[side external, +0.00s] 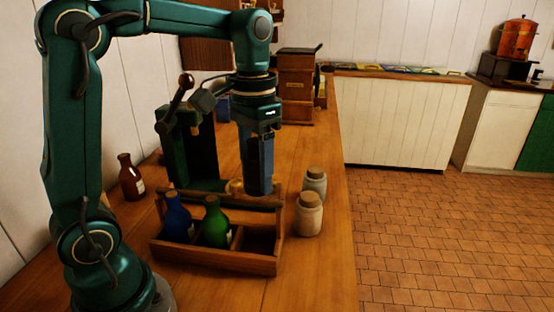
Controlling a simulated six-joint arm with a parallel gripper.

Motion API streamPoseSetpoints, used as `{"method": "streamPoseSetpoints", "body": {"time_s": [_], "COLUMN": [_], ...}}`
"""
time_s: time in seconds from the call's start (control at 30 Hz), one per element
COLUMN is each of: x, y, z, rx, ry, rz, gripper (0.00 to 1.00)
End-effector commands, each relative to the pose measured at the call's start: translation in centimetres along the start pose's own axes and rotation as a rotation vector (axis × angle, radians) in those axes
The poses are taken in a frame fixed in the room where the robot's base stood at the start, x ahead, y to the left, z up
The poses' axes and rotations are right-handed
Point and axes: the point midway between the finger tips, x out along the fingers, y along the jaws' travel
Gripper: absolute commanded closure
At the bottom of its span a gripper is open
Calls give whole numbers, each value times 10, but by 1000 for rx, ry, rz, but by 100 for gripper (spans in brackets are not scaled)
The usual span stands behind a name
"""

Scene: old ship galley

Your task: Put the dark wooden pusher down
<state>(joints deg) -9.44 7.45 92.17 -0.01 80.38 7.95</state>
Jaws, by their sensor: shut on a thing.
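My gripper (259,186) points straight down behind the right part of a wooden bottle carrier, its bluish-grey fingers shut. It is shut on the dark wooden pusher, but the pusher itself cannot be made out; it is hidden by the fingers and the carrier. I cannot tell whether the pusher touches the counter (316,262). A dark green press-like device (178,150) with a ball-ended lever stands to the left of my gripper. A small yellowish thing (235,186) shows just left of the fingertips, partly hidden.
The wooden carrier (216,261) holds a blue bottle (178,220) and a green bottle (216,224); its right compartment looks empty. Two corked jars (308,216) stand right of it. A brown bottle (131,180) stands left. A wooden box (297,90) stands behind. The counter's front right is clear.

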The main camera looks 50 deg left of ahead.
Motion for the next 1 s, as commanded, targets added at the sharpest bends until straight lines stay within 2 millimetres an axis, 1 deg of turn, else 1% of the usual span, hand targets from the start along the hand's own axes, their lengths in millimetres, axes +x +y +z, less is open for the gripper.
{"method": "streamPoseSetpoints", "body": {"time_s": [0.13, 0.27, 0.4, 0.5, 0.6, 0.73, 0.87, 1.0], "x": [-2, 0, 13, 26, 40, 59, 74, 101], "y": [0, 3, 18, 31, 46, 62, 65, 66], "z": [-4, -24, -51, -67, -78, -82, -80, -79], "rx": [-8, -41, -52, -45, -26, 13, 24, 26], "ry": [1, -2, -4, -5, -5, -4, -5, -6], "rz": [0, 0, 0, 0, 0, 0, 0, 0], "gripper": [100, 100, 100, 100, 100, 100, 100, 100]}}
